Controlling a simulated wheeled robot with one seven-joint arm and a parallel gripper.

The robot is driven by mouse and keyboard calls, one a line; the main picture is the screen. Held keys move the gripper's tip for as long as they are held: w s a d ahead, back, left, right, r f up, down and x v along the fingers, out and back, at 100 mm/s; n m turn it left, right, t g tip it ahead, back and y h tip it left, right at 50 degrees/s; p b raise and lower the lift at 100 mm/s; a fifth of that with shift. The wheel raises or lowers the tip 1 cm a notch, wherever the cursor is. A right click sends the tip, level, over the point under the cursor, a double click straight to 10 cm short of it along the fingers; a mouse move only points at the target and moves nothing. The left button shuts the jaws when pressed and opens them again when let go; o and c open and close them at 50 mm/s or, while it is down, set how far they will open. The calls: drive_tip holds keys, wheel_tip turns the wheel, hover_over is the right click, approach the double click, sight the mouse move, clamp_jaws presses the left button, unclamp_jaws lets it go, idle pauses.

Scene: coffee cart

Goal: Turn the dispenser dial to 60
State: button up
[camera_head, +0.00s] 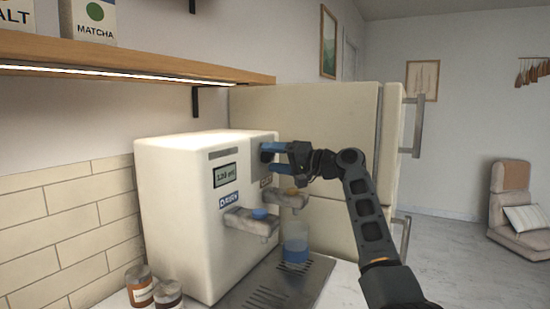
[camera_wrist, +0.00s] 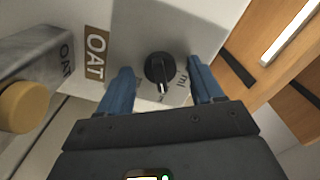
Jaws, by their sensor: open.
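The dispenser (camera_head: 190,205) is a cream box on the counter. Its small display (camera_head: 224,175) appears to read 120 ml. The black dial (camera_wrist: 160,70) shows in the wrist view on a grey plate, with a white pointer line and "ml" printed beside it. My gripper (camera_head: 266,157) is open at the dispenser's front. In the wrist view its blue fingers (camera_wrist: 158,68) stand on either side of the dial, with gaps between them and the knob. The scale numbers are mostly hidden or too small to read.
An OAT label (camera_wrist: 96,53) and a spout with a tan button (camera_wrist: 24,106) are near the dial. A dairy spout (camera_head: 250,221) is closer. A clear cup with blue contents (camera_head: 296,245) stands on the drip tray (camera_head: 318,283). A wooden shelf (camera_head: 120,55) hangs above; a fridge (camera_head: 310,115) stands behind.

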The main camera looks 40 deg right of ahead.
drive_tip(key=c, duration=1.1)
drive_tip(key=shift+o, duration=0.2)
drive_tip(key=shift+f+n+b, duration=0.2)
drive_tip(key=shift+n+b, duration=0.1)
drive_tip(key=shift+b, duration=0.4)
drive_tip(key=shift+f+n+b, duration=0.1)
drive_tip(key=shift+n+b, duration=0.5)
drive_tip(key=shift+b, duration=0.4)
drive_tip(key=n+b, duration=0.4)
drive_tip(key=b, duration=0.2)
drive_tip(key=n+b, duration=0.3)
drive_tip(key=shift+n, duration=0.3)
drive_tip(key=shift+n+b, duration=1.15)
drive_tip(key=shift+n, duration=0.05)
drive_tip(key=shift+r, duration=0.25)
